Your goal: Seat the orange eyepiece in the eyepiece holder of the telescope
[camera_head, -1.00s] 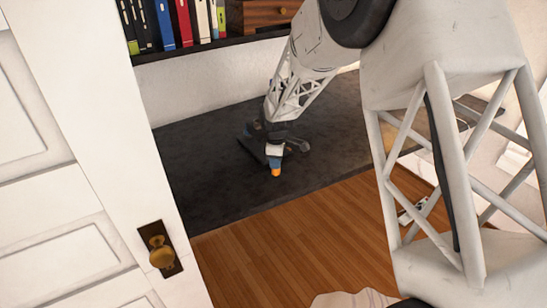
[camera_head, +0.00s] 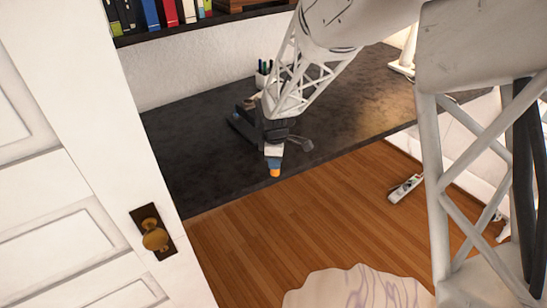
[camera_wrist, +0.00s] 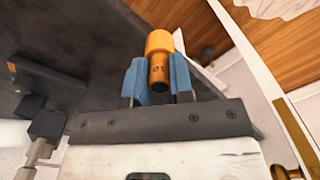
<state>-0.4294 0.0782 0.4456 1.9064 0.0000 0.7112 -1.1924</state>
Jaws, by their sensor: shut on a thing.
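My gripper (camera_wrist: 157,82) is shut on the orange eyepiece (camera_wrist: 160,50), which sits between its two blue finger pads in the wrist view. The eyepiece has a wide orange end and a narrower, darker barrel. In the head view the eyepiece (camera_head: 275,173) shows as a small orange tip below my gripper (camera_head: 273,160), near the desk's front edge. A dark device (camera_head: 241,124), probably the telescope, stands on the desk behind and left of my gripper, partly hidden by my arm. A dark part with a silver fitting (camera_wrist: 45,125) shows at left in the wrist view. I cannot make out the eyepiece holder.
The dark desk (camera_head: 200,165) has bare room at left and right. A pen cup (camera_head: 263,76) and a lamp base (camera_head: 403,66) stand at its back. A white door (camera_head: 75,150) with a brass knob (camera_head: 155,238) is at left. A power strip (camera_head: 405,188) lies on the wooden floor.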

